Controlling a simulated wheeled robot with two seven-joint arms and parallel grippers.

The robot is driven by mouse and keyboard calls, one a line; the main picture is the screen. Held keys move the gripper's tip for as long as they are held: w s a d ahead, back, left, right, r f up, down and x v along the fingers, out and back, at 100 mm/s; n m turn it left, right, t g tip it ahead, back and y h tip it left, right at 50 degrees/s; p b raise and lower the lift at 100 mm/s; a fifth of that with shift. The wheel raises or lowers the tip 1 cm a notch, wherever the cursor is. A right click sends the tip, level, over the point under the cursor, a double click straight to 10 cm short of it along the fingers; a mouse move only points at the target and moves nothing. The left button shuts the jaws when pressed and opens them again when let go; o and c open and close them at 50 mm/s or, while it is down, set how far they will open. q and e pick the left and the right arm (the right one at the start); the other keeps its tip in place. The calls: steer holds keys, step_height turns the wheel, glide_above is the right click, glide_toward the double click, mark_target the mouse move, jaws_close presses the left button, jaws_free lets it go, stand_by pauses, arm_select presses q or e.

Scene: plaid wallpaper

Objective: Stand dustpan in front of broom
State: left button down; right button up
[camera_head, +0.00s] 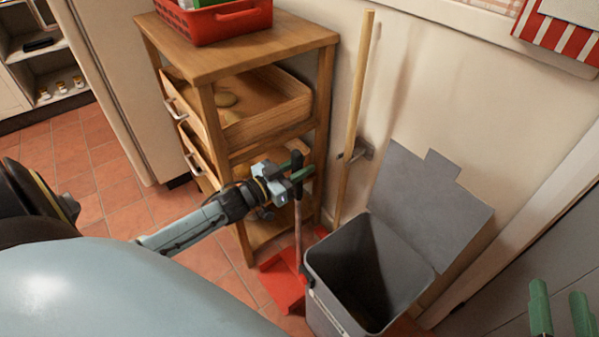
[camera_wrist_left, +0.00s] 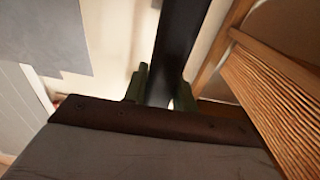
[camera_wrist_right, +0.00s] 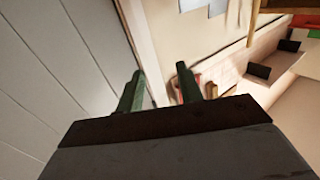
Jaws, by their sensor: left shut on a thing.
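The red dustpan (camera_head: 283,284) is low by the floor, between the wooden cart and the grey bin, with its long handle rising upright. My left gripper (camera_head: 303,175) is shut on the dark upper part of this handle. In the left wrist view the dark handle (camera_wrist_left: 180,45) passes between the fingers. Whether the pan touches the floor is unclear. The broom (camera_head: 353,120) stands behind, its pale wooden stick near the wall at a bracket; its lower end is hidden behind the bin. My right gripper (camera_head: 562,311) is open and empty at the lower right.
The open grey bin (camera_head: 330,302), lid raised, stands right of the dustpan and close to it. The wooden cart (camera_head: 208,62) with pulled-out drawers and a red basket (camera_head: 232,22) on top is to the left. Tiled floor (camera_head: 98,165) is free further left.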

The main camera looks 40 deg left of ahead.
arm_select(q)
steer(key=shift+f, duration=0.4)
arm_select(e)
steer(key=shift+a+r+t+y, duration=0.2)
steer(key=shift+r+t+y, duration=0.2)
steer(key=shift+r+t, duration=0.55)
steer(key=shift+s+r, duration=0.1)
steer(key=shift+r, duration=0.2)
arm_select(q)
steer(key=c, duration=1.1)
jaws_free()
steer(key=shift+f, duration=0.1)
